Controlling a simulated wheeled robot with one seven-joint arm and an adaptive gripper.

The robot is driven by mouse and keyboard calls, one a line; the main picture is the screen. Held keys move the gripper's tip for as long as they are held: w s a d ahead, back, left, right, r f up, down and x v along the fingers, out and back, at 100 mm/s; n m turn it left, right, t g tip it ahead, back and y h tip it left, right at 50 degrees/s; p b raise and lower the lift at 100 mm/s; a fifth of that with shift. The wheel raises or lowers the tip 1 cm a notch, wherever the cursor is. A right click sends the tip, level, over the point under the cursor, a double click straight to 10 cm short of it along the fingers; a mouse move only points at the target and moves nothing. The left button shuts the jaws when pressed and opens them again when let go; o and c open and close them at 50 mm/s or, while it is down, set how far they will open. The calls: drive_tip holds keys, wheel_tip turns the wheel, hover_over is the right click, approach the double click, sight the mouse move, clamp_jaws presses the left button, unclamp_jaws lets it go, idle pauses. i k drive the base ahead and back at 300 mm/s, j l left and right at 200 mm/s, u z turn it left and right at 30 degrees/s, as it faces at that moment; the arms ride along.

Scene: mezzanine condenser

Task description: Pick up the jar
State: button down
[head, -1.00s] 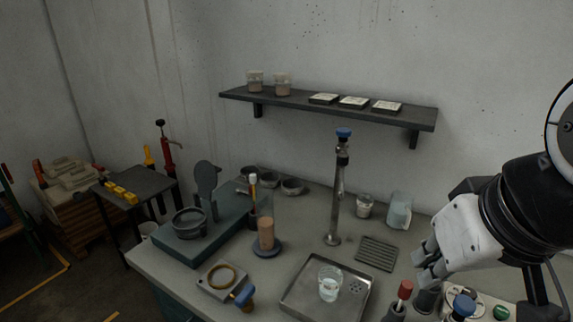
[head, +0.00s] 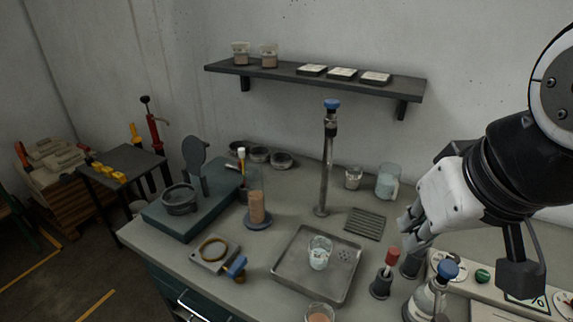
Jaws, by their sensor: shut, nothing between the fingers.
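Several vessels could be the jar; I cannot tell which one is meant. A small jar with pinkish-brown contents (head: 320,314) stands at the bottom edge, partly cut off. Two similar lidded jars, a left one (head: 241,54) and a right one (head: 269,56), stand on the wall shelf. A small pale-filled jar (head: 353,178) stands at the back of the counter. A clear glass with pale contents (head: 319,254) stands in the metal tray. My gripper (head: 408,228) is shut and empty, above the counter at right, apart from all of these.
The metal tray (head: 287,281) lies mid-counter, with a tall tap (head: 325,165) behind it. A red-handled tool in a dark holder (head: 381,284) and a blue-topped bottle (head: 428,298) stand below my gripper. A clear jug (head: 387,184) and ribbed mat (head: 364,223) are near. A scale (head: 168,225) stands left.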

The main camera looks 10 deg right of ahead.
sight(320, 247)
drive_tip(key=i+j+z, duration=0.1)
drive_tip(key=j+z, duration=0.2)
drive_tip(key=j, duration=1.15)
drive_tip(key=j+z, duration=0.35)
drive_tip(key=j, duration=1.15)
drive_tip(key=k, duration=0.05)
